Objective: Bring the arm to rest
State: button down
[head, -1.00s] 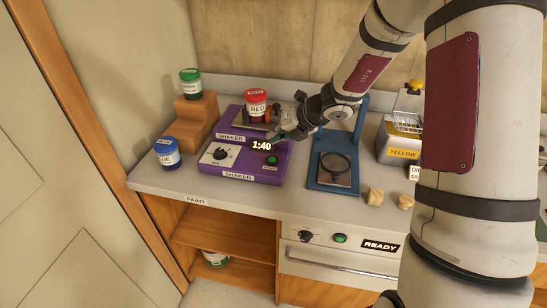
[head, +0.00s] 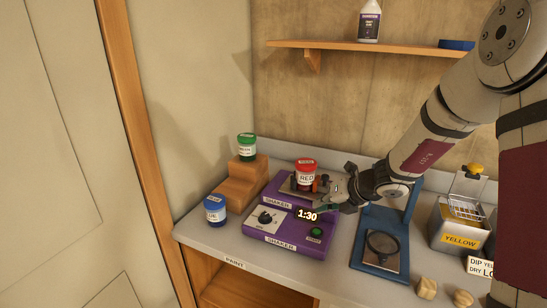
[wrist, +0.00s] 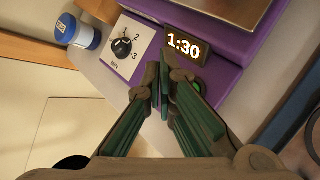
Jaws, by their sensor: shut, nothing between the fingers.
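My gripper (head: 328,201) is shut and empty. It hangs above the front right part of the purple shaker (head: 262,241), near its green button (head: 316,232). In the wrist view my closed gripper (wrist: 163,82) covers part of the shaker's front and most of the button. The shaker's timer display (head: 307,215) reads 1:30, and the wrist view shows the same. A red-lidded can (head: 306,176) labelled RED stands on the shaker's platform. Whether the fingertips touch the shaker I cannot tell.
A blue can (head: 215,210) stands left of the shaker, and a green-lidded can (head: 247,147) on wooden steps (head: 246,182). A shelf (head: 370,48) hangs above.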

jog(key=s+a+r+n+g, duration=0.1)
jog(key=s+a+r+n, duration=0.3)
jog(key=s+r+n, duration=0.4)
jog(key=s+a+r+n+g, duration=0.1)
jog(key=s+a+r+n, duration=0.2)
jog(key=s+r+n, duration=0.5)
jog(key=s+d+r+n+h, duration=0.1)
jog(key=s+d+n+h, duration=0.1)
jog(key=s+n, duration=0.7)
jog(key=s+d+r+n+h, duration=0.2)
jog(key=s+d+n+h, duration=0.1)
jog(key=s+n, duration=0.6)
jog(key=d+n, duration=0.1)
jog(key=n, duration=0.2)
jog(key=shift+s+d, duration=0.4)
jog(key=c, duration=2.4)
grip_release()
dwell(1.1)
